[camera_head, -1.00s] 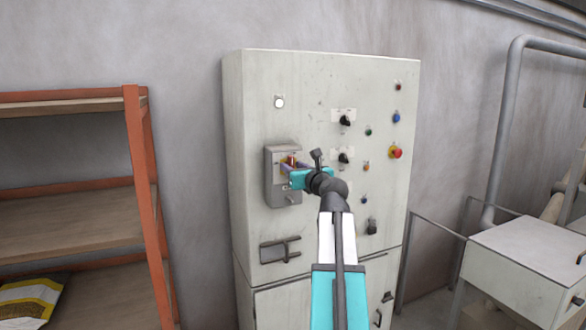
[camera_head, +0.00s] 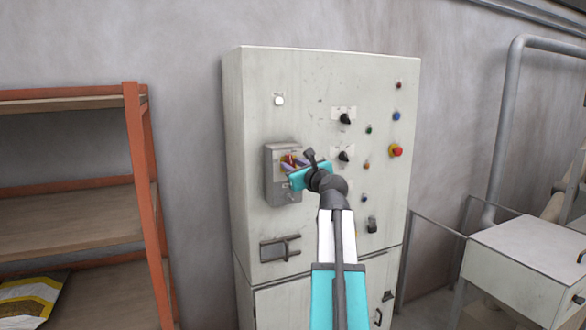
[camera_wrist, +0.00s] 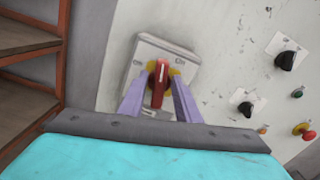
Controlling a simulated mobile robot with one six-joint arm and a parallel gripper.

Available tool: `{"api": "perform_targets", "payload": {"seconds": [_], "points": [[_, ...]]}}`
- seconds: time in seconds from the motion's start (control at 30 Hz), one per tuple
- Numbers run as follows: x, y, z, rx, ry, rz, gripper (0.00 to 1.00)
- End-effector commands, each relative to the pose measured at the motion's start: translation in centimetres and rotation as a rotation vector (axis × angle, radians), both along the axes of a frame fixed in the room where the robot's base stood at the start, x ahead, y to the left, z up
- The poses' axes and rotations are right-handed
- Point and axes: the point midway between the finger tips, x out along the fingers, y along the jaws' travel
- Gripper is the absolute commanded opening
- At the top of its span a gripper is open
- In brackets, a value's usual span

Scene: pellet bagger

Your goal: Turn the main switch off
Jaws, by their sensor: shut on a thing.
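The main switch is a red handle on a yellow disc, set on a grey box (camera_head: 272,176) on the front of the pale cabinet. In the wrist view the red handle (camera_wrist: 159,86) stands nearly upright, leaning slightly, with the yellow disc (camera_wrist: 173,72) showing behind it. My gripper (camera_wrist: 158,97) is shut on the red handle, its two purple fingers on either side of it. In the head view my gripper (camera_head: 293,164) reaches the box from the right and partly hides the handle.
The cabinet (camera_head: 310,85) also carries black selector knobs (camera_head: 345,119), small coloured buttons and a red emergency button (camera_head: 396,151) to the right. A white lamp (camera_head: 279,101) is above the box. An orange shelf rack (camera_head: 140,160) stands at the left.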

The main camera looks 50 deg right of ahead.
Motion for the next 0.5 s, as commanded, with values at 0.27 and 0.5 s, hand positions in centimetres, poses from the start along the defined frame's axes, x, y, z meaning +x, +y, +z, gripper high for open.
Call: {"api": "perform_targets", "payload": {"seconds": [0.27, 0.5], "points": [[0.1, 0.2, -0.31, -0.233, 0.095, 0.0, 0.07], [0.19, 0.34, -0.54, -0.445, 0.181, 0.001, 0.07]]}}
